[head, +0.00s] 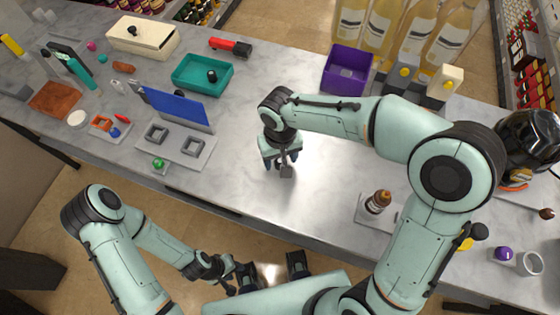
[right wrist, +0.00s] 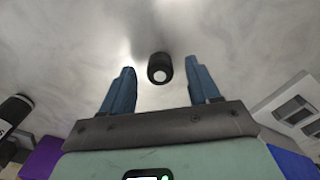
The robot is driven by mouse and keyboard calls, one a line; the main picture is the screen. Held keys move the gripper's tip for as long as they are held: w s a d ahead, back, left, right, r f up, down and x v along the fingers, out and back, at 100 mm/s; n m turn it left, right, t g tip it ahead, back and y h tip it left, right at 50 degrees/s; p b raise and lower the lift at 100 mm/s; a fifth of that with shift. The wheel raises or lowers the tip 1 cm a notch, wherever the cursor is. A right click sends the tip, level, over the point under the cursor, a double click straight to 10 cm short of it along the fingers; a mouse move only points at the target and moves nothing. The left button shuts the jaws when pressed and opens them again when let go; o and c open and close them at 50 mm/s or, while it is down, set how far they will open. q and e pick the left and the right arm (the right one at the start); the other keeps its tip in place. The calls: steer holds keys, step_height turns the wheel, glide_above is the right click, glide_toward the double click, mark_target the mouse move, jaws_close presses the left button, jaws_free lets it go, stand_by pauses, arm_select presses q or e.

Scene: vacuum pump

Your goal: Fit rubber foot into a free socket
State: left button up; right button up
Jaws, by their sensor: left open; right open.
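In the right wrist view a small black cylinder with a white round end, which looks like the rubber foot (right wrist: 160,68), is between the blue fingers of my right gripper (right wrist: 160,90). There is a gap on each side, so the open fingers do not touch it. My left gripper (head: 235,275) is low in the head view, off the counter.
A blue panel (head: 180,108) stands behind the plate. A teal tray (head: 188,84) with a black knob-like piece (head: 212,75) and a purple bin (head: 333,83) are at the back. A brown bottle (head: 378,201) stands right. The counter around my right gripper is clear.

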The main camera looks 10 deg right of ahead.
mark_target(280, 161)
jaws_close()
steer(key=shift+r, duration=0.1)
arm_select(q)
steer(key=r+p, duration=0.1)
steer(key=w+r+p, duration=0.1)
steer(key=r+p, duration=0.1)
steer(key=shift+w+r, duration=0.35)
steer(key=shift+w, duration=0.05)
arm_select(e)
step_height(280, 161, up, 20)
